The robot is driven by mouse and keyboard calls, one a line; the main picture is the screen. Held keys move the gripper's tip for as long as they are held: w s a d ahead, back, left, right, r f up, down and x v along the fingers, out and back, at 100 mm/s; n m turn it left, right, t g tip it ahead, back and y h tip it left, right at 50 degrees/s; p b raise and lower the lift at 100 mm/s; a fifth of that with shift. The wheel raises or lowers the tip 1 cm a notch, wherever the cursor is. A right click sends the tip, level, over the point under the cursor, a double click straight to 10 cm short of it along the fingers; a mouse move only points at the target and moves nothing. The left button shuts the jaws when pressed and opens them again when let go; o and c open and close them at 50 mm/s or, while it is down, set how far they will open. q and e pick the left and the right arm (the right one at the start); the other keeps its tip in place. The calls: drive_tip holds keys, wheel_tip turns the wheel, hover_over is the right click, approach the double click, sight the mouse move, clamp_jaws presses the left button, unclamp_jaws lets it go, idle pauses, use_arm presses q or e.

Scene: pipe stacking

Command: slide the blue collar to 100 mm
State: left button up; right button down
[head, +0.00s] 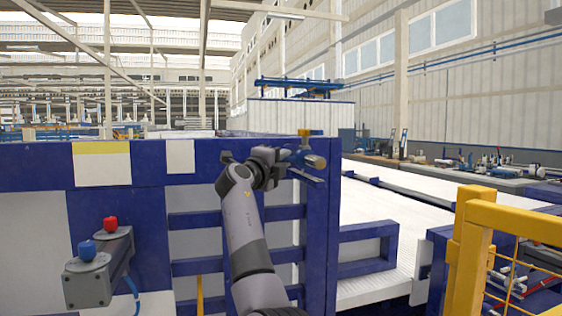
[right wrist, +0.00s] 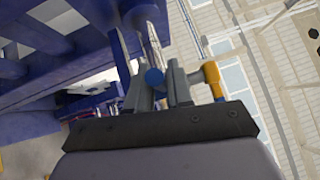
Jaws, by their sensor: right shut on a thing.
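The blue collar (head: 299,157) sits at the upper right corner of the dark blue frame, around or against a rod with a brass-coloured round end (head: 316,161). My right gripper (head: 279,163) reaches it from the left, with the arm rising from the bottom. In the right wrist view, a round blue part (right wrist: 154,76) shows between the two grey fingers of the right gripper (right wrist: 163,84), which are closed on it. A yellow-orange piece (head: 304,132) stands just above the collar. No readable scale shows. My left gripper is out of view.
The dark blue frame (head: 150,190) with crossbars fills the left and middle. A grey box with a red and a blue button (head: 100,262) is mounted at lower left. A yellow guard rail (head: 475,245) stands at right, near white conveyor surfaces (head: 385,225).

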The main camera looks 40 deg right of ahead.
drive_tip(key=shift+w, duration=0.2)
drive_tip(key=c, duration=1.1)
unclamp_jaws()
drive_tip(key=shift+d, duration=0.1)
drive_tip(key=b+v, duration=0.2)
drive_tip(key=v, duration=0.5)
